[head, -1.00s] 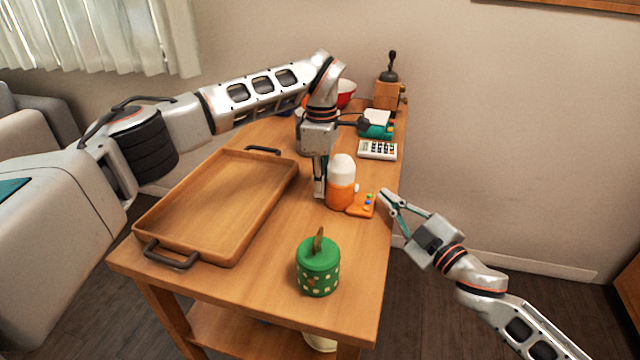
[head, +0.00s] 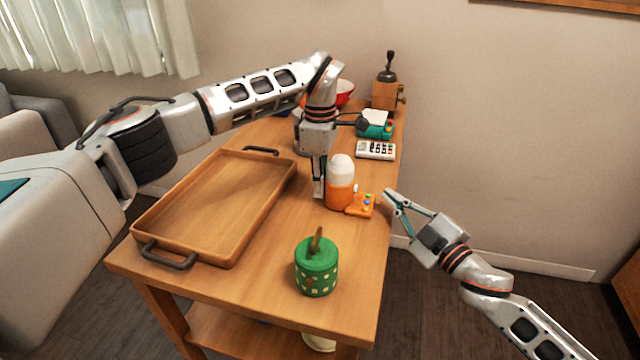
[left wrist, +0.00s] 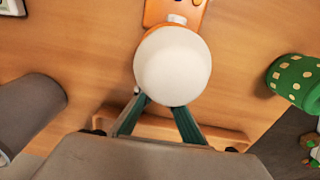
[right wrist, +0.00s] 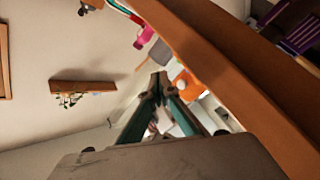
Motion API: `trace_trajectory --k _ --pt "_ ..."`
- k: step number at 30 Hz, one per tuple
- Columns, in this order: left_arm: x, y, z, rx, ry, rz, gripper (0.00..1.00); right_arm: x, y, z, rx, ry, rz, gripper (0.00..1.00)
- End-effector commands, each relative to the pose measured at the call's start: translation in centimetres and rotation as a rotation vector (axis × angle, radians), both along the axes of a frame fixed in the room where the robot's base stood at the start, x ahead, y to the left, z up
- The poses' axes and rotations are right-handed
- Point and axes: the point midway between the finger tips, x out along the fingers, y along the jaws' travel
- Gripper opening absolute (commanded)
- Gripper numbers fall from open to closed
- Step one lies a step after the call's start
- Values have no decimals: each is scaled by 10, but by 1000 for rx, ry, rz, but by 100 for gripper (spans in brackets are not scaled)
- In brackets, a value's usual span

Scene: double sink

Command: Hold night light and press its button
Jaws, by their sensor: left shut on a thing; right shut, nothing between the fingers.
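The night light (head: 341,183) stands upright on the wooden table, with a white domed top and an orange body. A small white button (head: 356,188) sticks out on its right side; it also shows in the left wrist view (left wrist: 177,19). My left gripper (head: 320,188) points down and is shut on the night light; in the left wrist view its fingers (left wrist: 160,108) meet the light below the dome. My right gripper (head: 388,197) is shut and empty just off the table's right edge, apart from the light. The right wrist view shows its fingertips (right wrist: 158,82) together.
A wooden tray (head: 232,153) is at left, a green dotted jar (head: 317,268) in front. A calculator (head: 376,151) and a coffee grinder (head: 386,93) are behind. Space right of the table is free.

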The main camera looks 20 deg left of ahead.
Motion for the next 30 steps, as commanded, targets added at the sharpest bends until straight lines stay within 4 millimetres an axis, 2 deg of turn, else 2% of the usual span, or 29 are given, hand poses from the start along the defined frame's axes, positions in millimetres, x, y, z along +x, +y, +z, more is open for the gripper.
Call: trace_trajectory --k 22,25,30 --pt "0 0 0 0 0 0 0 0 0 0 0 0 0 0" --pt "0 0 0 0 0 0 0 1 -9 -1 -3 1 0 0" --pt "0 0 0 0 0 0 0 3 -36 0 -2 3 4 0"
